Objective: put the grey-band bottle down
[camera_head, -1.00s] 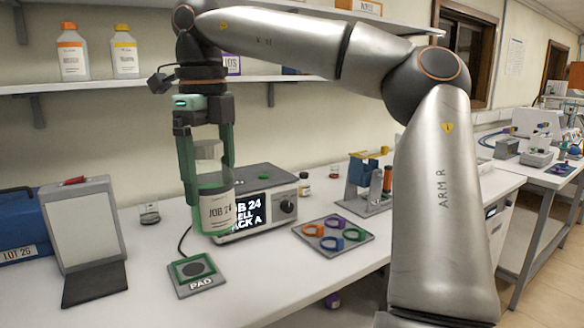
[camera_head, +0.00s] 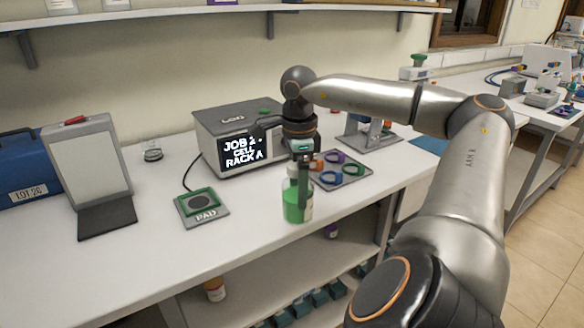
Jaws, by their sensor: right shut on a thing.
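My right gripper (camera_head: 302,188) points down near the front edge of the bench, shut on a bottle (camera_head: 294,208). The bottle is upright, pale at the top and green in its lower part. A finger covers part of it, and no grey band can be made out. Its base is at or just above the white bench top (camera_head: 140,262); I cannot tell whether it touches. My left gripper is not in view.
A pad (camera_head: 203,207) lies left of the bottle, with a display box (camera_head: 222,140) behind. A tray of coloured rings (camera_head: 352,172) is close at right. A clipboard stand (camera_head: 88,165) and blue case (camera_head: 22,172) stand far left. The bench front left of the bottle is clear.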

